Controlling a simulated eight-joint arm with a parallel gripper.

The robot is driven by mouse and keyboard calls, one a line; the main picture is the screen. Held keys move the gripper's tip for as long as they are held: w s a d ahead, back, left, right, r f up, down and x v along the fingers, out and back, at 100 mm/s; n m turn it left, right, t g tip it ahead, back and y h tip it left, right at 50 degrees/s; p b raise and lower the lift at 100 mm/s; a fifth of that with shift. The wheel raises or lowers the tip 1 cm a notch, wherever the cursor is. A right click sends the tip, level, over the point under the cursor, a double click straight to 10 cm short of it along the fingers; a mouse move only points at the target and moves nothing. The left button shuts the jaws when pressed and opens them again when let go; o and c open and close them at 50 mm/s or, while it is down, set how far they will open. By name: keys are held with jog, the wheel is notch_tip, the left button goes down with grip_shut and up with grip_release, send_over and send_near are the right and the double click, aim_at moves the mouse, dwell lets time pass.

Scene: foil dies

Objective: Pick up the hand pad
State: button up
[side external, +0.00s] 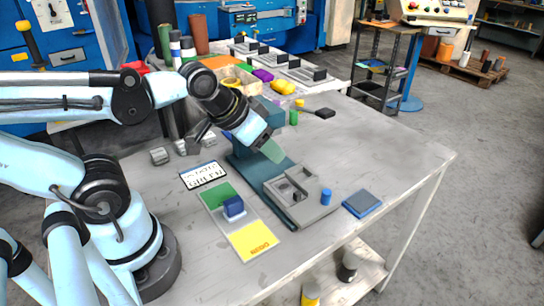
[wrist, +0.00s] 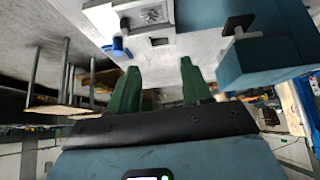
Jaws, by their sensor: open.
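No label marks the hand pad. Two things could be it: a flat blue pad with a dark edge (side external: 362,204) lying at the right of the table, or a small dark blue block (side external: 233,207) standing on a green and yellow board (side external: 254,240). My gripper (side external: 273,150) is in the air by the teal press, above the table and apart from both. In the wrist view its green fingers (wrist: 158,78) are spread apart with nothing seen between them. Neither candidate is clear in the wrist view.
The teal press (side external: 246,160) stands close to my gripper, with a grey die bed (side external: 318,208) in front. A blue cylinder (side external: 326,196) stands on the bed. A lettered plate (side external: 203,175) lies left. The table's right side is mostly clear.

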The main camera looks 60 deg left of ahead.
jog(key=shift+o, duration=0.3)
jog(key=g, duration=0.7)
send_near(233, 200)
jog(key=shift+s+f, duration=0.1)
jog(key=shift+f, duration=5.2)
